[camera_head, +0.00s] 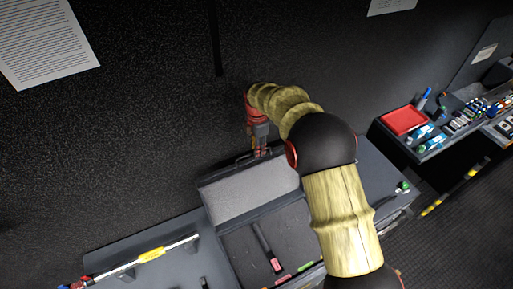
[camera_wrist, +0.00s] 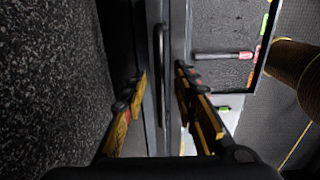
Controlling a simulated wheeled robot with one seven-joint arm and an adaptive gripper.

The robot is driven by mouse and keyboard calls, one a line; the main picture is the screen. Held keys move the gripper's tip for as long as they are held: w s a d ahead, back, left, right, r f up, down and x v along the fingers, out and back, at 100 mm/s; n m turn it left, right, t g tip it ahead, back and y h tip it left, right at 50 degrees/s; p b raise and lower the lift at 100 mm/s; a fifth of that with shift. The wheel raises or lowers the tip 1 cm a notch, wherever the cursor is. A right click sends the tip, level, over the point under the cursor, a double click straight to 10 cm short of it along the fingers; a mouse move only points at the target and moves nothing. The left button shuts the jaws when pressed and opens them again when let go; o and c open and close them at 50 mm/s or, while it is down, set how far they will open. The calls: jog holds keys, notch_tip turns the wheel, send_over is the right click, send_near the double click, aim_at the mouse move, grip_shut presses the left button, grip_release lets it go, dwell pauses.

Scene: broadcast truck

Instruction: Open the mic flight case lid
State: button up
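The mic flight case (camera_head: 231,247) is open on the counter, with its lid (camera_head: 245,195) raised at the back and the grey inner lining showing. A dark microphone with a red band (camera_head: 268,248) lies in the case; it also shows in the wrist view (camera_wrist: 222,56). My gripper (camera_head: 260,150) is at the lid's far top edge. In the wrist view, my gripper's fingers (camera_wrist: 160,80) are apart, on either side of the lid's dark handle (camera_wrist: 159,65). I see gaps between fingers and handle. The lid's exact tilt is hard to tell.
A dark textured wall rises close behind the lid. A yellow-banded rod (camera_head: 150,255) lies on holders at the lower left. A red tray (camera_head: 404,120) and small items stand on the counter at right. My arm covers part of the case's right side.

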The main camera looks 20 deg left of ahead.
jog(key=shift+c, duration=1.3)
grip_shut()
